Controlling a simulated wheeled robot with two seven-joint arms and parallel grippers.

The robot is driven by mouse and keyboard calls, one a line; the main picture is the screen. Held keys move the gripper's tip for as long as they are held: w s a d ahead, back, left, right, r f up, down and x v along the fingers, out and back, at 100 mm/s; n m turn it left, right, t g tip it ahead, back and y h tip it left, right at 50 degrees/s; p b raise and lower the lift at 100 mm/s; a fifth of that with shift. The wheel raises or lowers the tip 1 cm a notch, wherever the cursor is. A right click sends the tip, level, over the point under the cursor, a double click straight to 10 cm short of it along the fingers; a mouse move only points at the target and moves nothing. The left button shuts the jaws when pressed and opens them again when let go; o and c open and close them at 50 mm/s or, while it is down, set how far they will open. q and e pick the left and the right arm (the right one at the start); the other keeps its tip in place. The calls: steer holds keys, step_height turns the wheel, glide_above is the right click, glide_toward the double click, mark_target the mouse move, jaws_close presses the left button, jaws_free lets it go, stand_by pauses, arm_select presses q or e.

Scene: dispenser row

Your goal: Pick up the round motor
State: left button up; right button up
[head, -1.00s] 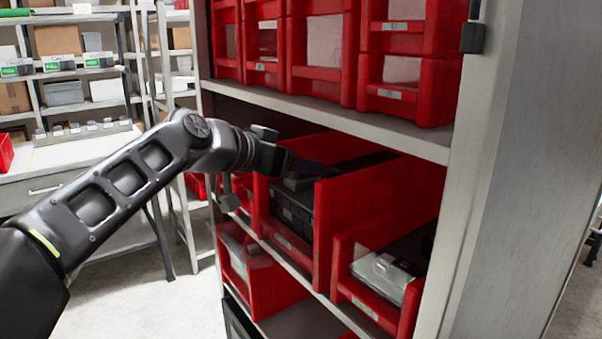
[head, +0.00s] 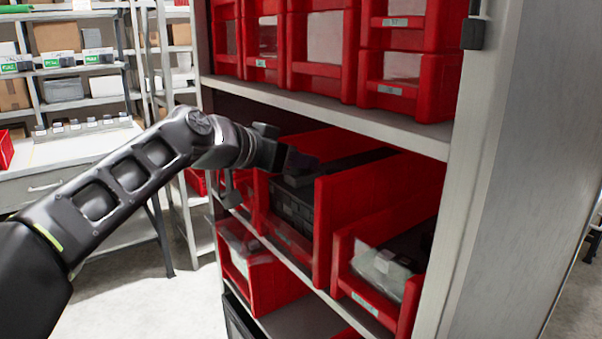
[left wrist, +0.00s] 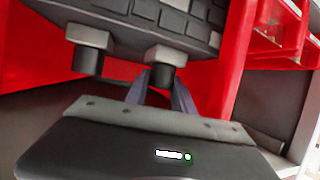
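My left gripper (head: 303,160) reaches from the left to the mouth of a red bin (head: 335,228) on the middle shelf. In the left wrist view, its two fingers (left wrist: 160,90) stand apart. Between or just beyond them is a dark cylinder with a pale grey block (left wrist: 165,67), which looks like a round motor. A similar one (left wrist: 88,52) is to its left. I cannot tell whether the fingers touch the cylinder. Several dark blocks (head: 290,205) fill the bin behind. My right gripper is not in view.
The shelf board (head: 400,135) runs close above the bins, with red bins (head: 410,60) on it. A bin to the right holds grey parts (head: 380,268). A lower red bin (head: 265,285) and the cabinet's side panel (head: 515,170) are close by.

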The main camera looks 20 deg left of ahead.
arm_select(q)
jaws_close()
steer(key=shift+r, duration=0.2)
stand_by(0.3)
steer(key=shift+r, duration=0.55)
steer(key=shift+s+a, duration=0.1)
steer(key=shift+s, duration=0.2)
steer(key=s+a+b, duration=0.1)
steer(key=s, duration=0.4)
steer(key=s+a+b, duration=0.1)
steer(key=s+a, duration=0.1)
steer(key=s, duration=0.4)
steer(key=s+a+b, duration=0.2)
steer(key=s, duration=0.3)
steer(key=shift+s+a, duration=0.1)
steer(key=shift+s, duration=0.25)
